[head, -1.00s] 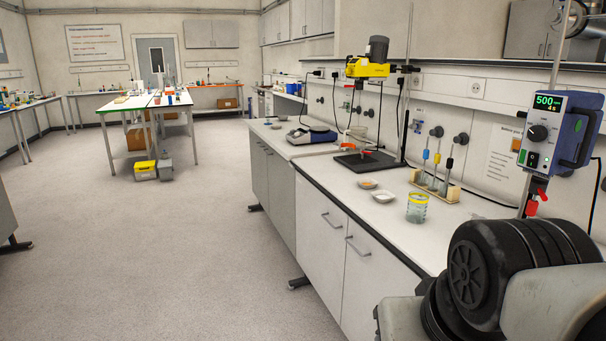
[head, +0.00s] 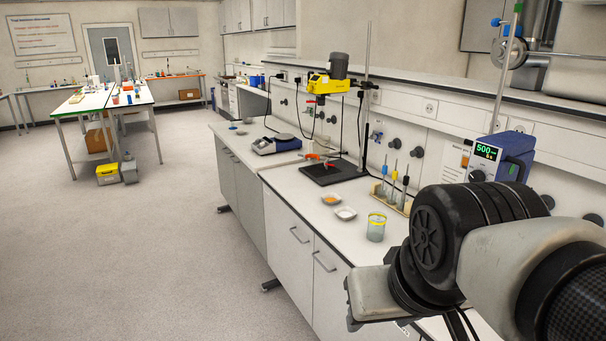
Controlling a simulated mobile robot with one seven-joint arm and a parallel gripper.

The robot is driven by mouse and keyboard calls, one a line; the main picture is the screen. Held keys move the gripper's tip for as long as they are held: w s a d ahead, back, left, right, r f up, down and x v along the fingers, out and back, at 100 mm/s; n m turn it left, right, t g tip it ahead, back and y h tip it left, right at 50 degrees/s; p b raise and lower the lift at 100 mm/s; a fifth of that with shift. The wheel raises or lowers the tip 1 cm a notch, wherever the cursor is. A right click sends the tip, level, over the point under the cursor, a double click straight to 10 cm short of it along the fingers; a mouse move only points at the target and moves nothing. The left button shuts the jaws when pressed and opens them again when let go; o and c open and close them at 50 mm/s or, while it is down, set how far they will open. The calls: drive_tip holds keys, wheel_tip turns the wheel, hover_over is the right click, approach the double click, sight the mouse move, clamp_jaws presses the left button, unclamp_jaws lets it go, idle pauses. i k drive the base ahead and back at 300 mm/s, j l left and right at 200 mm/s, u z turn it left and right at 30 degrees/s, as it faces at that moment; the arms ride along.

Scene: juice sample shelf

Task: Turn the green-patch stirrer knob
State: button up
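A blue overhead stirrer (head: 513,148) with a lit green display hangs on a rod at the right in the head view. The display reads 500 with a smaller figure below. Its dark round knob (head: 478,176) shows at the lower left of the front panel, just above my arm. My arm covers the area below the stirrer, so any patch low on its front is hidden or too small to tell. A second stirrer, yellow (head: 326,85) with a grey motor, stands farther back on the bench. My gripper's fingers are not in view; only thick arm links show.
Open floor (head: 150,250) lies to the left. A shelf (head: 440,85) runs along the wall.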

sight(476, 175)
drive_tip(key=z, duration=1.15)
